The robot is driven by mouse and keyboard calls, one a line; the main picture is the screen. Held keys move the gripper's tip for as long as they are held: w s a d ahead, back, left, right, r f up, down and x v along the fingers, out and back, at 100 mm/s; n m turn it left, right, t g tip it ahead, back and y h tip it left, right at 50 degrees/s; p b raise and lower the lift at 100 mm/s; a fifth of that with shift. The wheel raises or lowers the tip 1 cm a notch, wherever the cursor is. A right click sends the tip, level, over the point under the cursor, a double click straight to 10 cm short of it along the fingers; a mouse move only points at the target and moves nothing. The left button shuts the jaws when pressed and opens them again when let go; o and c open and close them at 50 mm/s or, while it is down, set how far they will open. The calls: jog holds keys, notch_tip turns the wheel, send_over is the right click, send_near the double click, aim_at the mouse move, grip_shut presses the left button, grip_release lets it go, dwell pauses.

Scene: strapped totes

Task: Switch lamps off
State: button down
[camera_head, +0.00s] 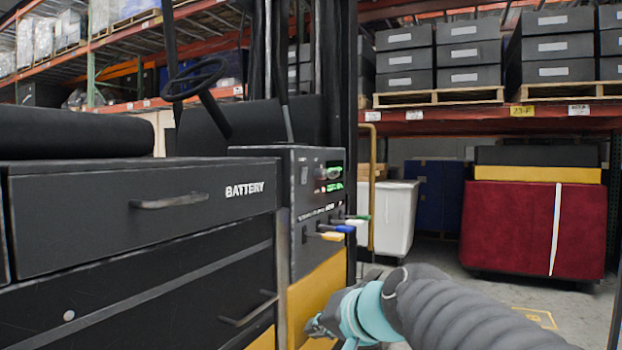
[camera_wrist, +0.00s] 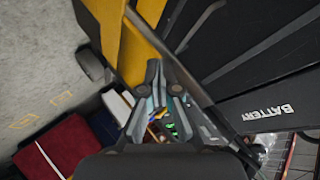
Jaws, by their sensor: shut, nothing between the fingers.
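A dark control panel (camera_head: 310,205) stands at the front end of the black and yellow truck. Green lit characters (camera_head: 334,186) glow on it; which of its parts is a lamp switch, I cannot tell. Below stick out levers with yellow (camera_head: 331,236), blue (camera_head: 345,229) and green (camera_head: 361,217) tips. My gripper (camera_head: 314,327) is low in the head view, below the levers, near the truck's yellow side. In the wrist view my gripper (camera_wrist: 158,68) is shut and empty, its tips over the yellow body. Coloured levers (camera_wrist: 157,116) show between its fingers there, partly hidden.
The black battery drawer (camera_head: 150,205) with its handle fills the left. A steering wheel (camera_head: 195,78) stands behind. A yellow post (camera_head: 373,190), a white bin (camera_head: 398,218) and a red covered load (camera_head: 530,228) stand to the right. Floor between is clear.

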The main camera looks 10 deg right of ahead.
jog(key=w+d+r+m+t, duration=0.4)
jog(key=w+r+m, duration=0.2)
jog(key=w+r, duration=0.4)
jog(key=w+d+r+m+t+h, duration=0.1)
jog(key=w+d+r+m+t, duration=0.3)
jog(key=w+r, duration=0.6)
jog(key=shift+w+d+r+m+b, duration=0.4)
jog(key=shift+w+d+m, duration=0.35)
jog(key=shift+w+m, duration=0.3)
jog(key=p, duration=0.4)
send_near(305, 176)
jog(key=w+d+r, duration=0.1)
jog(key=w+d, duration=0.2)
jog(key=w, duration=0.2)
jog(key=shift+w+a+r+p, duration=0.2)
jog(key=shift+w+a, duration=0.35)
jog(key=shift+a, duration=0.25)
jog(key=shift+w+a+r+p, duration=0.15)
jog(key=shift+w+a, duration=0.35)
jog(key=shift+a, duration=0.3)
jog(key=shift+d+f, duration=0.1)
